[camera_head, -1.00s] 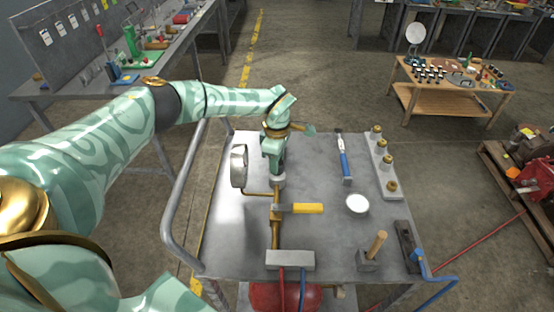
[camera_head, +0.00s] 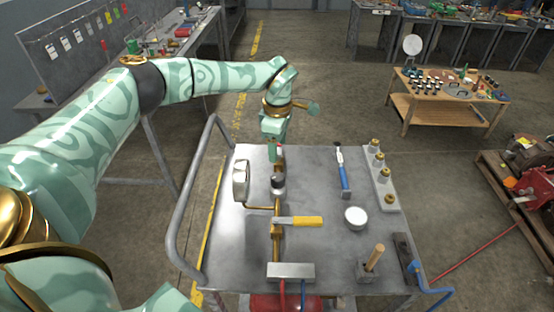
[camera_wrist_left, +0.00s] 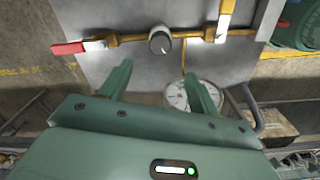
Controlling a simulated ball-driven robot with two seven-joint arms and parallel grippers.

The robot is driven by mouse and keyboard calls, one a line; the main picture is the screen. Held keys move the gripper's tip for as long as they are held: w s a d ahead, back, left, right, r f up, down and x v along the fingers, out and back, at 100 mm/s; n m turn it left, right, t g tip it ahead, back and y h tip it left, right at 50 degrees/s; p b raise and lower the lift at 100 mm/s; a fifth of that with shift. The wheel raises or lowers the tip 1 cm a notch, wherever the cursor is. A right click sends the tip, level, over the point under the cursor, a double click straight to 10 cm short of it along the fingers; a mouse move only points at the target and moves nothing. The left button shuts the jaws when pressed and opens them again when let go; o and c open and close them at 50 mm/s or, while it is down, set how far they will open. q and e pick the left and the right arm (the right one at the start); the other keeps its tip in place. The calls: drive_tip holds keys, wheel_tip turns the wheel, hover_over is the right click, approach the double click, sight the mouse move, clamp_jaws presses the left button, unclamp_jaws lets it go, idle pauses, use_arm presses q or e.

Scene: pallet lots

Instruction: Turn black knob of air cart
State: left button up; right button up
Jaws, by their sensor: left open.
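The black knob (camera_head: 277,184) sits on the brass pipe (camera_head: 276,228) on the air cart's grey top (camera_head: 325,200). In the left wrist view the knob (camera_wrist_left: 159,42) shows a pale face and lies beyond the fingertips, apart from them. My left gripper (camera_head: 275,150) is open and empty, past the knob's far side in the head view. Its two spread fingers (camera_wrist_left: 158,70) show in the wrist view. A round gauge (camera_head: 241,180) stands left of the knob; in the wrist view the gauge (camera_wrist_left: 178,97) appears behind the right finger. My right gripper is not in view.
A yellow-handled valve (camera_head: 300,221) is near the knob, and a red handle (camera_wrist_left: 68,47) is on the pipe's other end. A blue-handled tool (camera_head: 344,176), a white round lid (camera_head: 356,216) and brass fittings (camera_head: 384,172) lie to the right. A rail (camera_head: 185,205) borders the left.

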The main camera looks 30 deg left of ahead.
use_arm(q)
wheel_tip(320, 180, up, 5)
drive_tip(key=shift+f+p, duration=0.1)
drive_tip(key=shift+p, duration=0.2)
idle(0.4)
